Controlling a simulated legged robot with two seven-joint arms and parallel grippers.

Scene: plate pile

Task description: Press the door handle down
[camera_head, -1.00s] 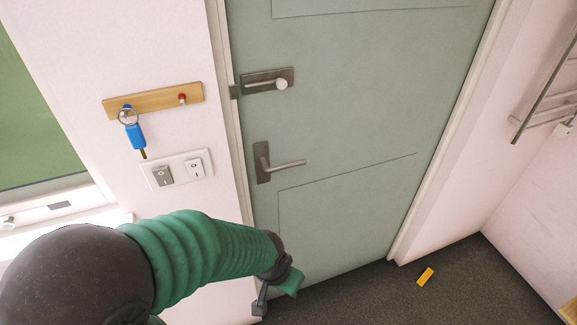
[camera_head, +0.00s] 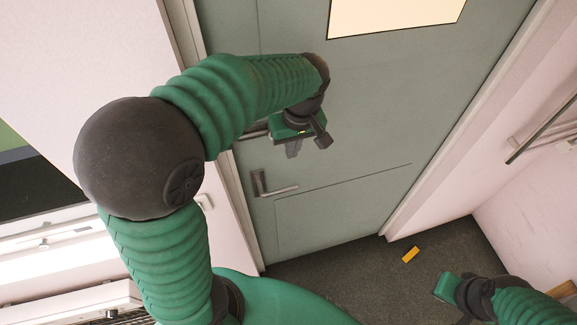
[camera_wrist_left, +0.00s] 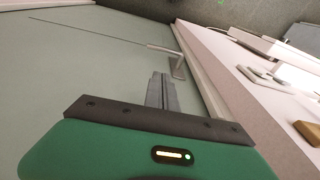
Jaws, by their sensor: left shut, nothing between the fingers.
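The door handle (camera_head: 279,189) is a grey metal lever on a plate at the left edge of the grey-green door (camera_head: 345,130). Its lever points right and looks roughly level along the door. My left gripper (camera_head: 293,150) is above the handle in the head view, apart from it, with its fingers shut and empty. In the left wrist view the shut fingers (camera_wrist_left: 161,92) point toward the handle (camera_wrist_left: 177,62), with a gap between them. My right gripper (camera_head: 447,287) is low at the right, far from the handle; its fingers cannot be made out.
The upper lock is mostly hidden behind my left gripper. A yellow block (camera_head: 410,254) lies on the dark floor (camera_head: 345,272). A metal rail (camera_head: 545,128) is on the right wall. In the left wrist view, switches (camera_wrist_left: 262,77) and a wooden key board (camera_wrist_left: 307,132) are on the wall beside the door.

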